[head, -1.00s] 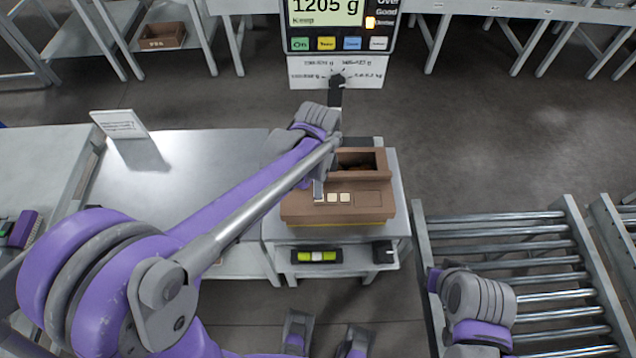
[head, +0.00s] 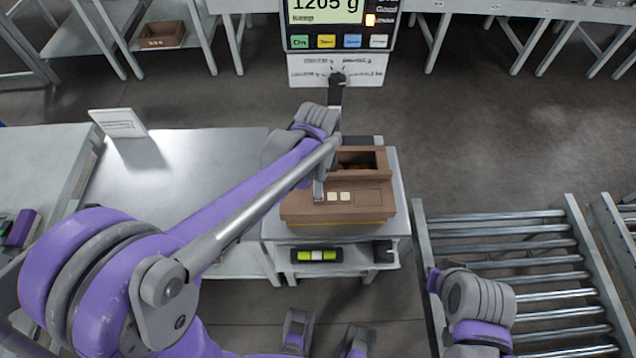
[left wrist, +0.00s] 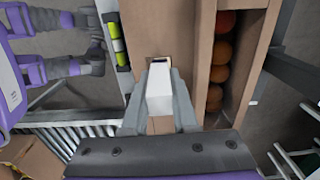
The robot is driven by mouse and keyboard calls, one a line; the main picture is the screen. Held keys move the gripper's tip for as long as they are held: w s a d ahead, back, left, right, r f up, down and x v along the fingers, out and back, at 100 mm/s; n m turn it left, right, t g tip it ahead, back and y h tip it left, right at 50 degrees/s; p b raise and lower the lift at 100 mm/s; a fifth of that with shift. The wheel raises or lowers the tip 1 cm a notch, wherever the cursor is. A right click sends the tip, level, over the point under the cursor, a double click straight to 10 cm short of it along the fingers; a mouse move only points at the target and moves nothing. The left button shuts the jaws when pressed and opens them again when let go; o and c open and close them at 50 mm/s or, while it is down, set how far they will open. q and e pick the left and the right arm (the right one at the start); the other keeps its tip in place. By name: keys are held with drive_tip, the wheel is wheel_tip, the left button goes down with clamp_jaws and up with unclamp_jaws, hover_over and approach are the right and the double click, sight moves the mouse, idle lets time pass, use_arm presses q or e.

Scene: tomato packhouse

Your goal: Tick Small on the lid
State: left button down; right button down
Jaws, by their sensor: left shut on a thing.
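A brown carton (head: 295,212) sits on the small scale table, with a brown lid covering its near part. Reddish tomatoes (left wrist: 222,60) show through the open part in the left wrist view. My left gripper (head: 319,189) is over the left part of the lid, pointing down. In the left wrist view it (left wrist: 158,105) is shut on a white block-like tool (left wrist: 159,90) with a dark slot or tip at its end. Whether the tip touches the lid is unclear. My right gripper is not in view.
A scale display (head: 335,22) behind the carton reads 1205 g, with an orange light lit. A yellow-green level (head: 317,256) is at the table's front. A bare metal table (head: 190,180) with a small sign (head: 119,123) stands left. A roller conveyor (head: 520,265) stands right.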

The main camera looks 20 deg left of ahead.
use_arm(q)
drive_tip(key=shift+f, duration=0.3)
drive_tip(key=shift+w+d, duration=0.25)
drive_tip(key=shift+w, duration=0.25)
idle(0.5)
drive_tip(key=shift+s+a, duration=0.3)
drive_tip(key=shift+s, duration=0.25)
drive_tip(key=shift+w+d, duration=0.3)
drive_tip(key=shift+w, duration=0.25)
idle(0.5)
drive_tip(key=shift+s+a, duration=0.1)
drive_tip(key=shift+r+p, duration=1.85)
drive_tip(key=shift+r, duration=1.2)
drive_tip(key=shift+f, duration=0.1)
